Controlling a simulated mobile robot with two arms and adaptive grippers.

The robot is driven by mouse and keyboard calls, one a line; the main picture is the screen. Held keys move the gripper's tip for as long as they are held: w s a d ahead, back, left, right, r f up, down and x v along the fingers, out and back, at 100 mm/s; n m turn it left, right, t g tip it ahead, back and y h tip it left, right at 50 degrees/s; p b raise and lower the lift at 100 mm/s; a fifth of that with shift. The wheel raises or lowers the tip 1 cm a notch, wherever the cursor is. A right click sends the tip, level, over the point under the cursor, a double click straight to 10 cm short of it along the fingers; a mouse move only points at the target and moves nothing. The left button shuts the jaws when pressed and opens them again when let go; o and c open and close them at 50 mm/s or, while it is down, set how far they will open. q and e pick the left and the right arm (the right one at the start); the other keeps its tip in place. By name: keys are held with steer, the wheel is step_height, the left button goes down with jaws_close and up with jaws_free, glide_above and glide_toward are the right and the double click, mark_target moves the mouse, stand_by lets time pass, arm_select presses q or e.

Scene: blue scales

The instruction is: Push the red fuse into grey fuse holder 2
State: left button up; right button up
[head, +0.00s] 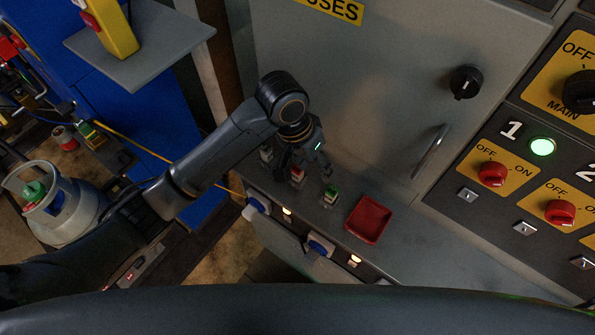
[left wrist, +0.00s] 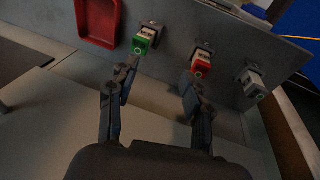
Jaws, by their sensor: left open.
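The red fuse (head: 297,174) is at the middle of a row of three grey holders on the shelf below the fuse cabinet; it also shows in the left wrist view (left wrist: 201,66). A grey holder part (left wrist: 203,52) shows behind it; I cannot tell how deep the fuse sits, and no holder number is readable. My left gripper (head: 303,167) is open and empty, pointing down over the row. In the left wrist view its fingers (left wrist: 158,84) are spread, the right one close to the red fuse, the left one near the green fuse (left wrist: 145,36). My right gripper is out of view.
A grey fuse (left wrist: 253,84) sits at one end of the row, the green fuse (head: 332,194) at the other. A red tray (head: 369,219) lies beside the green fuse. The cabinet door (head: 365,75) with a black knob (head: 466,82) and handle rises behind.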

mark_target(297, 168)
arm_select(q)
steer(key=w+a+r+y, duration=0.2)
steer(key=w+r+y, duration=0.1)
steer(key=r, duration=0.2)
steer(key=shift+w+a+r, duration=0.3)
steer(key=shift+w+a, duration=0.1)
step_height(297, 168, down, 9)
steer(key=shift+r+p, duration=0.2)
steer(key=shift+p, duration=0.4)
steer(key=f, duration=0.1)
steer(key=f+p, duration=0.1)
steer(key=f, duration=0.2)
steer(key=shift+w+a+f, duration=0.1)
steer(key=shift+a+f, duration=0.2)
steer(key=shift+f, duration=0.3)
